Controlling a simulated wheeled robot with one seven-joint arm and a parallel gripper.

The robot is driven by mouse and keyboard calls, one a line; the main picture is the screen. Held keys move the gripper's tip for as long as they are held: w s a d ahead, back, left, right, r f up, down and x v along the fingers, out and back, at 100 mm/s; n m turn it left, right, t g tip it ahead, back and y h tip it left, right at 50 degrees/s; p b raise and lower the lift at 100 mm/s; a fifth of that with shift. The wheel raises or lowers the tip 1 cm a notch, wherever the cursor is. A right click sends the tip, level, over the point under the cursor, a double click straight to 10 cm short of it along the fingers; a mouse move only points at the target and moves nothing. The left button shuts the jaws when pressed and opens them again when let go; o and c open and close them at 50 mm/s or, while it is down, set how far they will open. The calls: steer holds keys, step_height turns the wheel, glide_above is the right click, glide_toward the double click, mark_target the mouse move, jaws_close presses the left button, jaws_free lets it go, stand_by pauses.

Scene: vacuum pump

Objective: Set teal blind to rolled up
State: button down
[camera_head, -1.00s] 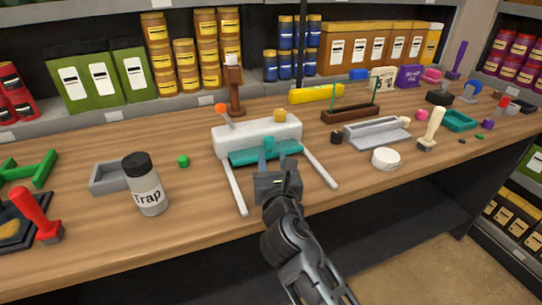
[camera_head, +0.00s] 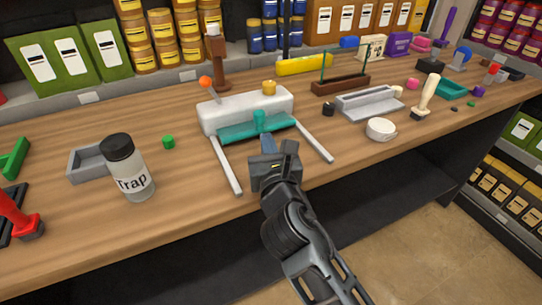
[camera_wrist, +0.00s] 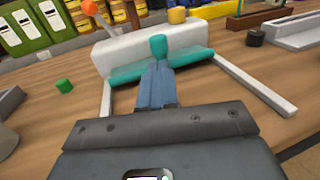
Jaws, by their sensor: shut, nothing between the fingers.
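The teal blind (camera_head: 238,131) is a short teal bar under the front of a white housing (camera_head: 245,109), with a small teal knob (camera_head: 260,118) standing at its middle. Two white rails (camera_head: 227,166) run forward from the housing over the table. My gripper (camera_head: 267,143) is shut and empty, just in front of the knob and between the rails. In the wrist view the blue fingers (camera_wrist: 157,84) lie together with their tips at the base of the teal knob (camera_wrist: 158,47). I cannot tell whether they touch it.
An orange-tipped lever (camera_head: 208,84) and a yellow knob (camera_head: 269,88) are on the housing. A Trap jar (camera_head: 129,168) and grey tray (camera_head: 88,163) stand to the left. A white cup (camera_head: 380,129) and grey holder (camera_head: 369,104) are to the right. Bare table lies in front.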

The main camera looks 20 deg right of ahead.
mark_target(256, 119)
steer(key=shift+x, duration=3.05)
steer(key=w, duration=0.4)
steer(key=shift+w+r, duration=0.15)
steer(key=shift+w, duration=0.1)
steer(key=shift+r, duration=0.1)
